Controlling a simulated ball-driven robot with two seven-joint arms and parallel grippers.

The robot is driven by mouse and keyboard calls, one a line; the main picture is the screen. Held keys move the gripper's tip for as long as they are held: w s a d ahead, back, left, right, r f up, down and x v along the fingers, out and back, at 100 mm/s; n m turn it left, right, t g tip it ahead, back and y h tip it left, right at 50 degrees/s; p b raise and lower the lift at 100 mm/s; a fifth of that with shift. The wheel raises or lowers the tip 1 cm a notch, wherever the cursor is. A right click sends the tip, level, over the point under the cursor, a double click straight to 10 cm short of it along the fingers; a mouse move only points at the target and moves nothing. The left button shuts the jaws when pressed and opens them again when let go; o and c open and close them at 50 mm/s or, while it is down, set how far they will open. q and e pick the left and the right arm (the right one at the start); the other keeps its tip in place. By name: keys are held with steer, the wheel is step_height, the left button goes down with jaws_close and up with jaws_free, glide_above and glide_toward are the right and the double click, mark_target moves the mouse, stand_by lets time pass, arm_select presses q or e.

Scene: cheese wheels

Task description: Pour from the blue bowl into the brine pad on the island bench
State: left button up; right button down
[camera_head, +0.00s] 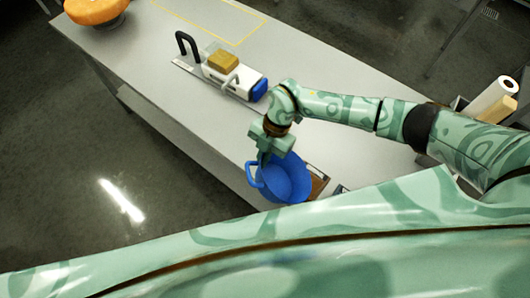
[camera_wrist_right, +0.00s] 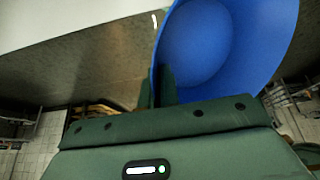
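The blue bowl (camera_head: 288,182) is at the near edge of the bench, with a loop handle on its left side. My right gripper (camera_head: 266,154) is at the bowl's far-left rim. In the right wrist view, the fingers (camera_wrist_right: 160,86) are closed at the edge of the bowl (camera_wrist_right: 215,45), one on each side of the rim. I cannot tell whether the bowl touches the bench, and its contents do not show. A yellow outlined rectangle (camera_head: 246,38) lies flat at the bench's far end; I cannot tell whether it is the brine pad. My left gripper is not in view.
On the grey bench (camera_head: 150,60) stands a white device (camera_head: 232,78) with a yellow block, a blue end and a black handle. An orange cheese wheel (camera_head: 97,10) is at the far left. A brown board (camera_head: 318,184) shows beside the bowl. A paper roll (camera_head: 494,98) is at right.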

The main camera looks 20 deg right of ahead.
steer(key=shift+a+f+h+p, duration=0.1)
steer(key=shift+f+h+p, duration=0.5)
steer(key=shift+h, duration=0.5)
steer(key=shift+a+f, duration=0.2)
steer(key=shift+f, duration=0.1)
steer(key=shift+f+h, duration=0.4)
steer(key=shift+h, duration=0.2)
steer(key=shift+d+f+m+h+b, duration=0.1)
steer(key=shift+f+m+h+b, duration=0.2)
steer(key=shift+f+h+b, duration=0.15)
steer(key=shift+f, duration=0.1)
steer(key=shift+f+h+b, duration=0.85)
steer(key=shift+f+h, duration=0.1)
steer(key=shift+h, duration=0.2)
